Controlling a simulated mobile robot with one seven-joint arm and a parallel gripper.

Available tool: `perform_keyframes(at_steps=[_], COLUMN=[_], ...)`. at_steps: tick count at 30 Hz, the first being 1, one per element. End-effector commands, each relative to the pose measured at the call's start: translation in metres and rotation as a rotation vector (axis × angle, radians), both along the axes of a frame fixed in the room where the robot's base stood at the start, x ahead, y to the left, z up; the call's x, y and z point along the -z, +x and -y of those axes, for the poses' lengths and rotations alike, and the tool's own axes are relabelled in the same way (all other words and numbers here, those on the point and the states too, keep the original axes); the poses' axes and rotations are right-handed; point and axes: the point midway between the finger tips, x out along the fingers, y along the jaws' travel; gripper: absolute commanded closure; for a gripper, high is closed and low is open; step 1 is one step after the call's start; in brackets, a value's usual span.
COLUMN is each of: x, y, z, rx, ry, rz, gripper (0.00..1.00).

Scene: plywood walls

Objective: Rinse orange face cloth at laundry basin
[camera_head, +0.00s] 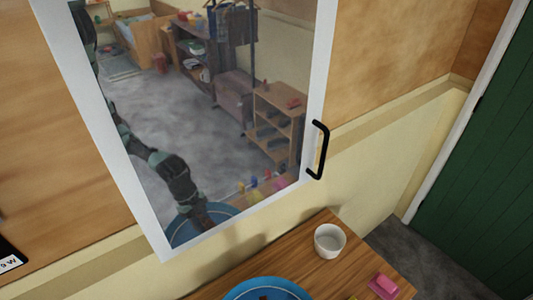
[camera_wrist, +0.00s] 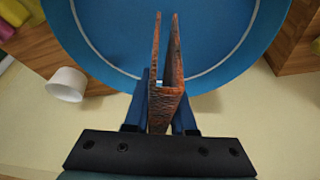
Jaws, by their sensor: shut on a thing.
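The orange face cloth (camera_wrist: 166,108) looks rusty orange-brown and is folded, with two thin upright edges reaching forward. My gripper (camera_wrist: 160,118) is shut on it in the wrist view, one dark finger on each side. The cloth is over the round blue basin (camera_wrist: 105,42); I cannot tell whether it touches the bottom or any water. In the head view, only the far part of the basin (camera_head: 238,289) shows at the bottom edge, with a small brown bit inside it. My gripper itself is not directly visible there, but my arm shows in the mirror.
A white cup (camera_head: 329,240) and a pink soap-like block (camera_head: 383,286) stand on the wooden counter (camera_head: 292,251) right of the basin. A white-framed mirror door (camera_head: 321,60) with a black handle (camera_head: 320,150) hangs above the counter. A green door (camera_head: 490,150) is at right.

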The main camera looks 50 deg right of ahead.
Motion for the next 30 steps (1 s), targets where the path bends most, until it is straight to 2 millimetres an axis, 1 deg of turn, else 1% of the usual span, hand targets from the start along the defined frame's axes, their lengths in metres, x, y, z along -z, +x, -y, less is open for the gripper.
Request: perform_keyframes(at_steps=[1, 30], x=[0.011, 0.105], y=[0.0, 0.0], z=[0.0, 0.0], rx=[0.0, 0.0], ry=[0.0, 0.0], rz=[0.0, 0.0], gripper=[1.0, 1.0])
